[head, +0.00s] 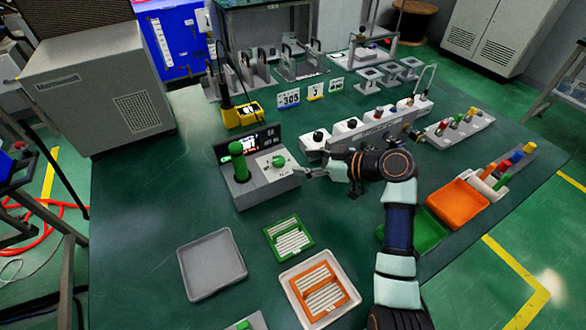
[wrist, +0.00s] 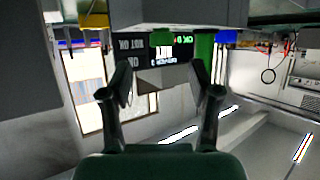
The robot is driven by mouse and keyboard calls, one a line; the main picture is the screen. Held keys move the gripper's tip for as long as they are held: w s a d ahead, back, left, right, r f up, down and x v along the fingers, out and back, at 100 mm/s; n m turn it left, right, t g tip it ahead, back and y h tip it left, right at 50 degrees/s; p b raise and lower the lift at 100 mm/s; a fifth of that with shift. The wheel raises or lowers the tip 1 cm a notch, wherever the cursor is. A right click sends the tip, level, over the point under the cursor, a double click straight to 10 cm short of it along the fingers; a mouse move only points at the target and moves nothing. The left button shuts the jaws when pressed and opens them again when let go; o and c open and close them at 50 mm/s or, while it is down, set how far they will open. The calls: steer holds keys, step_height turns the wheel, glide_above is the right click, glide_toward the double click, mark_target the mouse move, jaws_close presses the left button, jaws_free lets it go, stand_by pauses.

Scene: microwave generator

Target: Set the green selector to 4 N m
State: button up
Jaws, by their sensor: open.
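The green selector (head: 278,160) is a small green knob on the sloping top of a grey control box (head: 262,188), with markings around it too small to read. A taller green handle (head: 239,163) stands to its left on the same box. A dark display (head: 265,140) rises behind them and also shows, upside down, in the wrist view (wrist: 163,47). My gripper (head: 308,172) is just right of the selector, apart from it. In the wrist view its two fingers (wrist: 165,88) are spread and empty.
A row of grey boxes with knobs (head: 365,125) stands behind my gripper. An orange bin (head: 457,203) is at the right. A grey tray (head: 211,263), a green rack (head: 288,236) and a white tray with an orange rack (head: 320,290) lie in front. The table's left side is clear.

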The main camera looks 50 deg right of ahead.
mark_target(282, 160)
steer(key=b+x, duration=0.3)
steer(key=x, duration=0.5)
steer(key=shift+a, duration=0.1)
steer(key=c, duration=1.2)
